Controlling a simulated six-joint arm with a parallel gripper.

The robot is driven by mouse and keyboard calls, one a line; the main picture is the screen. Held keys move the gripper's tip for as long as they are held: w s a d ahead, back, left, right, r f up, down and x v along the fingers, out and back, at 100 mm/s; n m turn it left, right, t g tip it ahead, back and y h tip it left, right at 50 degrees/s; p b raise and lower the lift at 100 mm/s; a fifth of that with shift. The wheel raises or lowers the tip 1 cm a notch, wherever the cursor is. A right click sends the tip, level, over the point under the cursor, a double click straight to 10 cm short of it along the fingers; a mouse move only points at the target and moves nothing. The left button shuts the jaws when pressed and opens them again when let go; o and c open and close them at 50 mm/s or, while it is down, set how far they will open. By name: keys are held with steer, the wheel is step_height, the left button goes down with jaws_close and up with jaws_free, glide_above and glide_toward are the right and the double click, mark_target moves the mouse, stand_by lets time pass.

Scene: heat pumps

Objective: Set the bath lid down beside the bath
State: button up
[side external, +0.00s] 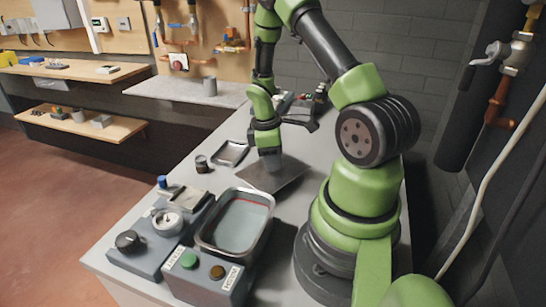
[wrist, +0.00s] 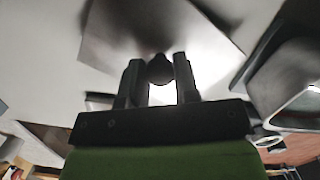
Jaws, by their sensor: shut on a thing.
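The bath lid (side external: 285,178), a flat grey metal plate, is at the bench top behind the bath in the side view. My gripper (side external: 269,153) is above it, pointing down. In the wrist view my gripper (wrist: 160,82) is shut on the lid's dark round knob (wrist: 160,67), with the lid (wrist: 115,32) spread beyond it. I cannot tell whether the lid touches the bench or hangs just above it. The bath (side external: 236,226) is an uncovered metal basin with pale liquid and a reddish line inside. Its rim shows at the right of the wrist view (wrist: 292,105).
A small metal tray (side external: 230,153) and a dark jar (side external: 202,164) stand left of the lid. A control box with a dial (side external: 130,241) and a button box (side external: 205,276) stand near the bath. Several small items (side external: 303,104) lie at the back. Bare bench lies between.

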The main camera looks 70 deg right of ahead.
steer(key=shift+f, duration=1.15)
steer(key=o, duration=1.1)
steer(key=r, duration=0.3)
steer(key=w+r, duration=0.1)
steer(key=r, duration=0.5)
steer(key=shift+w+a+r, duration=0.2)
steer(key=shift+r, duration=0.2)
